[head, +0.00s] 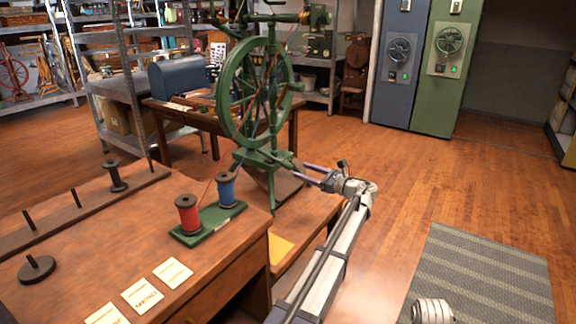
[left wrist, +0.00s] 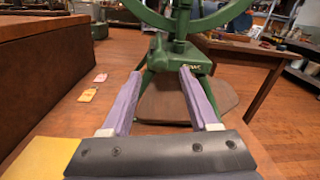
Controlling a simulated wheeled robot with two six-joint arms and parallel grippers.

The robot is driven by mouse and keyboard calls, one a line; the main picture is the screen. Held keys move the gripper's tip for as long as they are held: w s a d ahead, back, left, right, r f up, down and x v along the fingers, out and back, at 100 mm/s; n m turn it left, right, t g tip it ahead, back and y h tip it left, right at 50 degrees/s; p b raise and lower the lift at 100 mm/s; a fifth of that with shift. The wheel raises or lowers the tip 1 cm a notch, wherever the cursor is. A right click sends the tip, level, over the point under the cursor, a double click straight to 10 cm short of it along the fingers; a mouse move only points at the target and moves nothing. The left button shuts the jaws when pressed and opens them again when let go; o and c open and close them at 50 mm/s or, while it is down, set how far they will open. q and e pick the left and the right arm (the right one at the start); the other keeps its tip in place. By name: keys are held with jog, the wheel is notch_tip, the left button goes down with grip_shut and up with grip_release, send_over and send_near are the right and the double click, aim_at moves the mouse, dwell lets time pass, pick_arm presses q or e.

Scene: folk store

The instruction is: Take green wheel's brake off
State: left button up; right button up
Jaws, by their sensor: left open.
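The green wheel (head: 222,95) is a tall green spinning wheel on splayed legs, with a red thread running down from its top. Its lower rim and post show at the top of the left wrist view (left wrist: 182,25). A small label, too blurred to read for sure, sits on its green base block (left wrist: 190,58). I cannot tell which part is the brake. My left gripper (head: 305,172) is at the right of this base, its purple fingers pointing at it. In the left wrist view the gripper (left wrist: 159,78) is open and empty, the base just beyond its fingertips.
A wooden table (head: 110,240) at left holds a red spool (head: 188,214) and a blue spool (head: 226,188) on a green stand (head: 208,224), plus paper cards. A desk with a blue box (head: 184,78) stands behind the wheel. Open floor and a striped rug (head: 480,280) lie right.

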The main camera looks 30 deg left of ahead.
aim_at(291, 167)
pick_arm(q)
jog(key=shift+w+a, duration=0.2)
jog(key=shift+a, duration=1.75)
jog(key=shift+w+a, duration=0.2)
jog(key=shift+a, duration=1.7)
grip_shut()
